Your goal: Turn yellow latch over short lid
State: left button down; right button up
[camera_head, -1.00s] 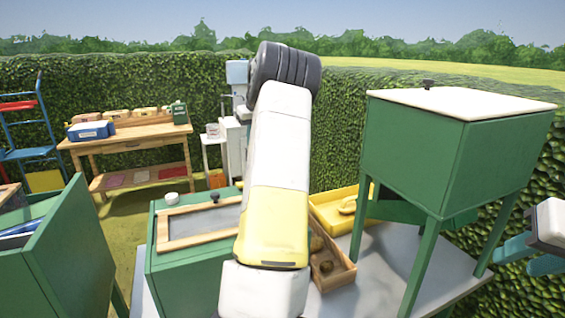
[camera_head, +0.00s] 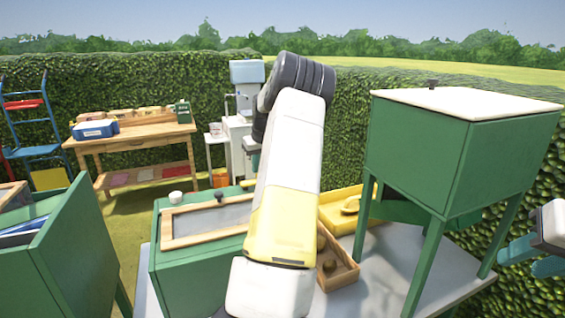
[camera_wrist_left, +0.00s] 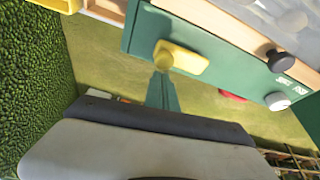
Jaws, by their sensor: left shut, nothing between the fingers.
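The short green box (camera_head: 175,268) has a wood-framed lid (camera_head: 170,235) with a grey panel and a black knob (camera_head: 219,195). The yellow latch (camera_head: 248,184) shows at the box's far edge, partly behind my left arm. In the left wrist view the yellow latch (camera_wrist_left: 185,60) is a bar with a round end on the green panel. My left gripper (camera_wrist_left: 163,82) is shut and empty, its teal tips at the latch's round end; I cannot tell if they touch. Its teal part also shows in the head view (camera_head: 252,150). My right gripper (camera_head: 534,260) is at the right edge, its teal fingers apart.
A tall green box (camera_head: 450,160) on legs stands to the right. A yellow tray (camera_head: 335,213) and a wooden tray (camera_head: 343,275) lie between. A white knob (camera_head: 175,198) sits by the lid. An open green box (camera_head: 75,250) is at the left.

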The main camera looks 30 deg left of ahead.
pick_arm(q)
jog(key=shift+s+d+m, duration=0.15)
jog(key=shift+d+m, duration=0.2)
jog(key=shift+m, duration=0.35)
dwell(0.4)
jog(key=shift+s+d+m+t+h, duration=0.2)
jog(key=shift+d+m+t+h, duration=0.15)
jog(key=shift+m, duration=0.45)
jog(key=m, duration=0.1)
jog(key=s+d+m+h, duration=0.1)
jog(key=m, duration=0.1)
jog(key=m+t, duration=0.1)
jog(key=shift+s+d+m, duration=0.15)
jog(key=shift+s+m, duration=0.15)
jog(key=shift+s, duration=0.05)
jog(key=m, duration=0.1)
jog(key=s+m+h, duration=0.1)
jog(key=m, duration=0.1)
jog(key=shift+s+d+m+h, duration=0.25)
jog(key=shift+d+m, duration=0.05)
jog(key=shift+d, duration=0.05)
jog(key=s+m, duration=0.1)
jog(key=m, duration=0.1)
jog(key=m+h, duration=0.1)
jog(key=m, duration=0.1)
jog(key=shift+s+d, duration=0.1)
jog(key=shift+s, duration=0.3)
jog(key=shift+w+a, duration=0.3)
jog(key=shift+a, duration=0.45)
jog(key=shift+r, duration=0.1)
